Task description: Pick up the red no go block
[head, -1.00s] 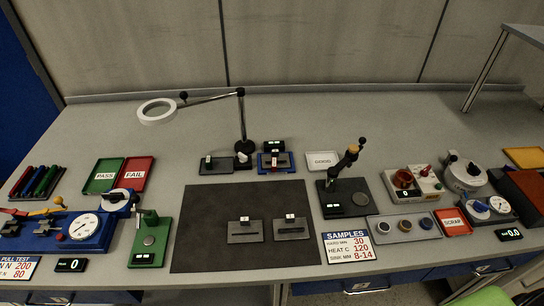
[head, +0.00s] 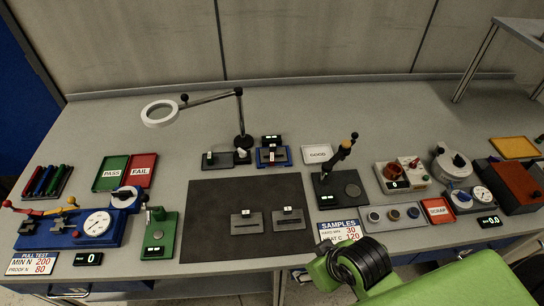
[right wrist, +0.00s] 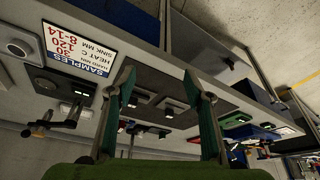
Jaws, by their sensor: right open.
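A small red piece (head: 272,157), possibly the no go block, stands in a blue fixture (head: 260,163) near the middle of the bench in the head view. It is too small to tell its shape. Beside it on the left is a dark stand (head: 225,160) with a small green piece (head: 210,156). My right gripper (right wrist: 160,78) is open and empty in the right wrist view, its two teal fingers apart near the bench front, far from the red piece. In the head view only my green right arm shows at the bottom right. My left gripper is not in view.
A dark mat (head: 250,220) with two grey blocks lies in front of the fixture. A lever press (head: 340,175) stands to its right, a magnifier lamp (head: 160,113) behind left. A samples sign (head: 340,229) lies near the front edge. The bench's back strip is clear.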

